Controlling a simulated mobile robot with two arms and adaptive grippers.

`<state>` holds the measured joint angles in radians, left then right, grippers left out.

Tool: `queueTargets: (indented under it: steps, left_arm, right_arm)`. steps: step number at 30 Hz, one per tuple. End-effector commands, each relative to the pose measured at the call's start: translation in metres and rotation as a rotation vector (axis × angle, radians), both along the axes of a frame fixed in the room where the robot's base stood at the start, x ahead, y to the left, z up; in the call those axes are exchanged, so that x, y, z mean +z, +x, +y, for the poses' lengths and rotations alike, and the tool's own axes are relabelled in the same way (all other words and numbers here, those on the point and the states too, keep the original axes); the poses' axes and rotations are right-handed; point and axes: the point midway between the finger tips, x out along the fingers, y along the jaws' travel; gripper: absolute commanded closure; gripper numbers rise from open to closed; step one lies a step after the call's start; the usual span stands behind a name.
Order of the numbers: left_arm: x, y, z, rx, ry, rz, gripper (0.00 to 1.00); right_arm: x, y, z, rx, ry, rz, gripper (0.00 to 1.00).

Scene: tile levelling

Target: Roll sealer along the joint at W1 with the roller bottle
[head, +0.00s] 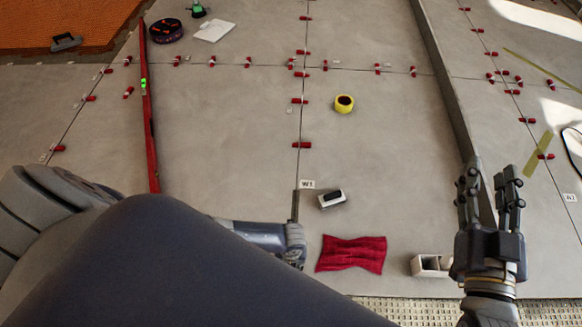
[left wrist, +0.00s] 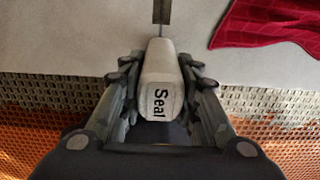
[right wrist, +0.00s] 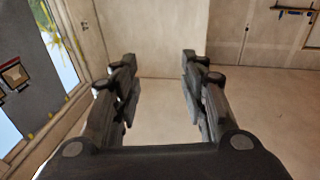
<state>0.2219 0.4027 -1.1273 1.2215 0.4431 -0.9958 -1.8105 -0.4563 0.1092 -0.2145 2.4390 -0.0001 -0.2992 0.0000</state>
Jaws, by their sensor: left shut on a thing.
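The white roller bottle (left wrist: 158,75), marked "Seal", is held between the fingers of my left gripper (left wrist: 160,82) in the left wrist view. Its far end points at a dark strip (left wrist: 161,12) on the floor; I cannot tell whether it touches. In the head view my left gripper (head: 294,248) is low at the joint, partly hidden by my arm, and the bottle is hidden. The W1 label (head: 307,184) lies right of the joint, beside a dark stretch (head: 295,205) of it. My right gripper (head: 489,195) is raised, open and empty; it also shows in the right wrist view (right wrist: 160,75).
A red cloth (head: 351,254), a white block with a dark top (head: 331,198) and a white open box (head: 430,265) lie right of the joint. A yellow tape roll (head: 344,103) is farther off. A red level (head: 149,110) lies left. Red clips (head: 303,145) line the joints.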

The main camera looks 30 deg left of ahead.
Motion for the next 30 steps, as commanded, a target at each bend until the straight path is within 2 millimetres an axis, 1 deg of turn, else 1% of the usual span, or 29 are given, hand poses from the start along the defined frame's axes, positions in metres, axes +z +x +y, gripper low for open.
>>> queueTargets:
  steps: [9,17,30]
  left_arm:
    - [-0.002,-0.008,-0.003,-0.001,0.000,0.005,0.93]
    - [-0.002,-0.011,-0.003,-0.001,0.001,0.007,0.93]
    - [-0.001,-0.018,-0.005,-0.001,0.003,0.008,0.93]
  right_arm:
    - [-0.012,0.000,-0.002,-0.004,-0.015,0.057,0.60]
    - [-0.016,0.000,-0.003,-0.005,-0.020,0.075,0.60]
    - [-0.037,-0.003,-0.007,-0.014,-0.044,0.172,0.60]
